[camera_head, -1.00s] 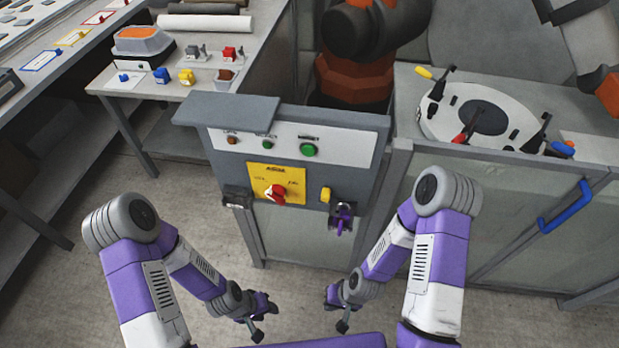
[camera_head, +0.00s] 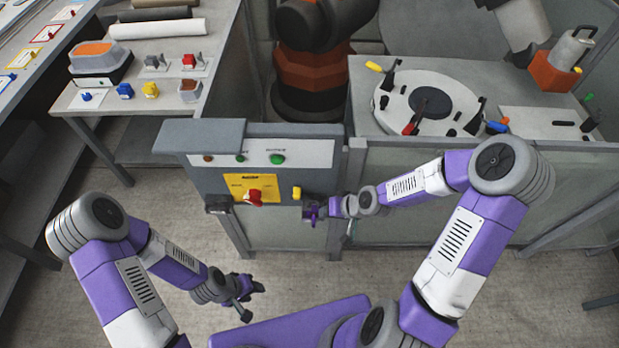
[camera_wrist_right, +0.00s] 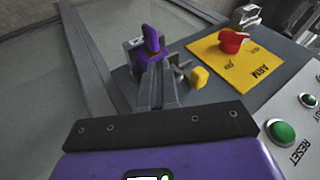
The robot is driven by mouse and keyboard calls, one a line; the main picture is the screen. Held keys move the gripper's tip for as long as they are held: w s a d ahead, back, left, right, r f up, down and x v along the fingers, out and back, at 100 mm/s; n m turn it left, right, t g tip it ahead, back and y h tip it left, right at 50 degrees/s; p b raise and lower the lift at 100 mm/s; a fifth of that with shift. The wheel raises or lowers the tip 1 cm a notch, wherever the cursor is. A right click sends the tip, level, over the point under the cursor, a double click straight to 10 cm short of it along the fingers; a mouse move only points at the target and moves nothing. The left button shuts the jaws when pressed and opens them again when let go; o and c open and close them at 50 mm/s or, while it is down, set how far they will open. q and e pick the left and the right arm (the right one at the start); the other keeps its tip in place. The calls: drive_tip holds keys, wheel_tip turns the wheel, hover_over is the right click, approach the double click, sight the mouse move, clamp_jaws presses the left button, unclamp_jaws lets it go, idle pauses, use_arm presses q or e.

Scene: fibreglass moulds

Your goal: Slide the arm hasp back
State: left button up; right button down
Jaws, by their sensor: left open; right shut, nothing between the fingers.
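The arm hasp, a dark fitting with a purple tab (camera_head: 309,212), is on the front of the grey control panel (camera_head: 210,178), below the yellow block (camera_head: 297,192). In the right wrist view its purple tab (camera_wrist_right: 151,40) stands upright just beyond my fingertips. My right gripper (camera_head: 323,209) reaches the hasp from the right. Its grey fingers (camera_wrist_right: 156,78) are shut and empty. They partly hide the hasp's lower part, and I cannot tell whether they touch it. My left gripper (camera_head: 256,287) is open and empty, low in front of the panel, well away from the hasp.
A red rotary switch (camera_head: 254,196) on a yellow plate sits left of the hasp. A green button (camera_head: 277,159) is above. A bench (camera_head: 185,97) with small parts stands left.

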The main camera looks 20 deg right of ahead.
use_arm(q)
wheel_tip(320, 180, up, 3)
drive_tip(key=shift+r+p, duration=0.15)
drive_tip(key=shift+p, duration=0.95)
use_arm(e)
drive_tip(key=w+d+r+t, duration=0.1)
drive_tip(key=d+r, duration=0.3)
drive_tip(key=r, duration=0.4)
drive_tip(key=shift+w+d+h, duration=0.2)
drive_tip(key=shift+w+h, duration=0.2)
drive_tip(key=shift+w, duration=0.15)
drive_tip(key=shift+w+a+f+b, duration=0.35)
drive_tip(key=shift+w+a+f, duration=0.65)
drive_tip(key=shift+a+f, duration=0.3)
drive_tip(key=shift+w+a+f+b, duration=0.4)
drive_tip(key=shift+w+a+f, duration=0.7)
drive_tip(key=shift+f, duration=0.25)
drive_tip(key=shift+w+a+f+b, duration=0.35)
drive_tip(key=shift+w+a+f, duration=0.55)
drive_tip(key=shift+a+f, duration=0.4)
use_arm(q)
wheel_tip(320, 180, down, 2)
drive_tip(key=shift+f, duration=0.15)
